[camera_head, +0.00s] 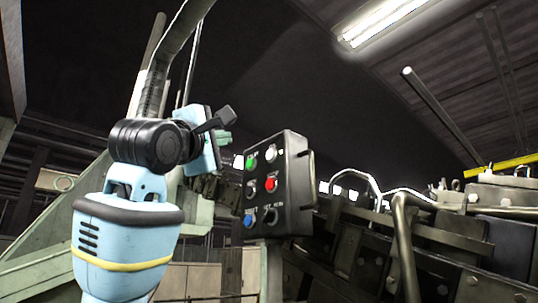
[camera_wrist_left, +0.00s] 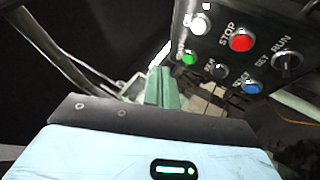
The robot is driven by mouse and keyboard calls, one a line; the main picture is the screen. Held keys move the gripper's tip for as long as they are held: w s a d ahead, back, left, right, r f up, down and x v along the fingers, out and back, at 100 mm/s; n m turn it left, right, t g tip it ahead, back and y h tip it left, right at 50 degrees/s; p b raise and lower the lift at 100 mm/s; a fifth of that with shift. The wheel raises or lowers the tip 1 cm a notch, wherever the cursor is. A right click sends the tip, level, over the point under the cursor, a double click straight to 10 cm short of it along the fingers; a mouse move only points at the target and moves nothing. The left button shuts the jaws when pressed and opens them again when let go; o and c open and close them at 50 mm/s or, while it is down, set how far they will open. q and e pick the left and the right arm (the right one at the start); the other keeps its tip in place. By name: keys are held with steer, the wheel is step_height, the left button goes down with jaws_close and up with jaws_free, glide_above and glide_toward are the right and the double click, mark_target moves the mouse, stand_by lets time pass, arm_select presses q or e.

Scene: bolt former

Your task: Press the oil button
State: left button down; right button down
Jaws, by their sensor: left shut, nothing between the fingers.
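A dark control box (camera_head: 290,185) carries several buttons: green (camera_head: 250,162), white (camera_head: 271,155), black (camera_head: 250,188), red (camera_head: 270,184) and blue (camera_head: 249,220), plus a selector knob (camera_head: 271,216). The small labels are mostly unreadable, so I cannot tell for sure which button is oil. In the left wrist view the red button (camera_wrist_left: 241,40) reads STOP, and the white button (camera_wrist_left: 200,24) and blue button (camera_wrist_left: 252,88) also show. My left gripper (camera_head: 225,138) is shut and empty, to the upper left of the box and apart from it. Its green fingers (camera_wrist_left: 161,88) show in the wrist view. My right gripper is not in view.
Machinery with pipes (camera_head: 400,235) stands right of the box. A pale green frame (camera_head: 70,215) stands behind my left arm. The space in front of the box's button face looks clear.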

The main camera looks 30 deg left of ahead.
arm_select(q)
glide_toward(267, 151)
steer(key=shift+s+a+r+x, duration=0.1)
steer(key=shift+a+x, duration=0.05)
steer(key=shift+x, duration=0.75)
steer(key=shift+s+a+r+x, duration=0.1)
steer(key=shift+r+x, duration=0.05)
steer(key=shift+x, duration=0.75)
steer(key=shift+a+r+x, duration=0.1)
steer(key=shift+a+x, duration=0.05)
steer(key=shift+x, duration=0.75)
steer(key=shift+w, duration=0.1)
steer(key=shift+w+d, duration=0.15)
steer(key=shift+w, duration=0.1)
steer(key=shift+w+d, duration=0.15)
steer(key=shift+w, duration=0.25)
stand_by(1.0)
steer(key=shift+s+a, duration=0.3)
steer(key=shift+s, duration=0.45)
steer(key=shift+s+a, duration=0.35)
steer(key=shift+s, duration=0.45)
steer(key=shift+s+a, duration=0.3)
steer(key=shift+s, duration=0.45)
steer(key=shift+s+a, duration=0.35)
steer(key=shift+s, duration=0.45)
